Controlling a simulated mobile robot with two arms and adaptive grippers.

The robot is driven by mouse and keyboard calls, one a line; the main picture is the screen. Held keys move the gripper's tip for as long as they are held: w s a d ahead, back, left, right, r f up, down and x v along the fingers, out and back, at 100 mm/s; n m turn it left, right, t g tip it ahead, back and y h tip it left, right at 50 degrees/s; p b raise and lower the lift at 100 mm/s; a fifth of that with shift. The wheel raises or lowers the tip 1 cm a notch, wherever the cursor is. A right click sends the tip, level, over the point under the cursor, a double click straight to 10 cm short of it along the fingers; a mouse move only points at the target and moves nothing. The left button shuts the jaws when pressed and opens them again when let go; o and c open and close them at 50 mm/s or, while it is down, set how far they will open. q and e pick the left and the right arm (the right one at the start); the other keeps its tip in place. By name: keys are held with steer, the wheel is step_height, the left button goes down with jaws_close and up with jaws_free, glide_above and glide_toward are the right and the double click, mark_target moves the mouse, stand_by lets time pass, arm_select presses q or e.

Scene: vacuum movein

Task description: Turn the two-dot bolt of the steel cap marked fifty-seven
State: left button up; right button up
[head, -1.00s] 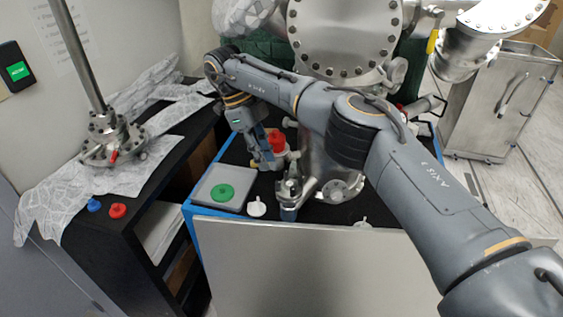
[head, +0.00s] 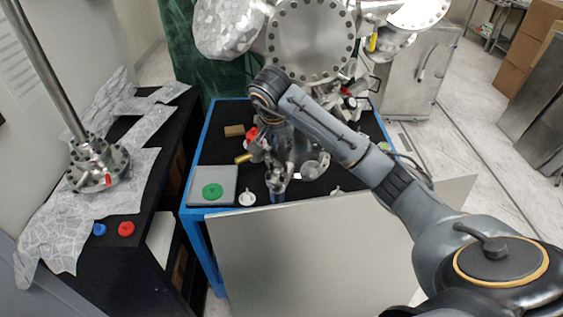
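A large round steel cap (head: 310,38) ringed with bolts faces me on the chamber at the top centre. Another bolted steel flange (head: 420,10) shows at the top right. I cannot read a number or dots on either one, so I cannot tell which is marked fifty-seven. My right arm reaches in from the right, bends at the chamber's front, and goes down. My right gripper is small and dark, low beside the chamber near a red part (head: 252,133). Its fingers are partly hidden and too unclear to read. My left gripper is out of view.
The blue-edged black table (head: 215,150) holds a grey tray (head: 197,188) with a green disc (head: 212,190), a white part (head: 247,198) and a small steel fitting (head: 276,178). A pale panel (head: 320,255) stands in front. A flanged post (head: 98,165) stands left on crumpled sheeting.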

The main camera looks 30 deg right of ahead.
mark_target(285, 164)
steer(key=x, duration=0.4)
steer(key=shift+s+p, duration=0.1)
steer(key=shift+p, duration=0.3)
steer(key=p+x, duration=0.1)
steer(key=x, duration=0.6)
steer(key=shift+w+d+f+p, duration=0.1)
steer(key=shift+w+f+p, duration=0.2)
steer(key=shift+f, duration=0.3)
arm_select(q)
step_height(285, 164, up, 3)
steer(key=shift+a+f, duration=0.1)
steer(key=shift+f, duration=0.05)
arm_select(e)
jaws_close()
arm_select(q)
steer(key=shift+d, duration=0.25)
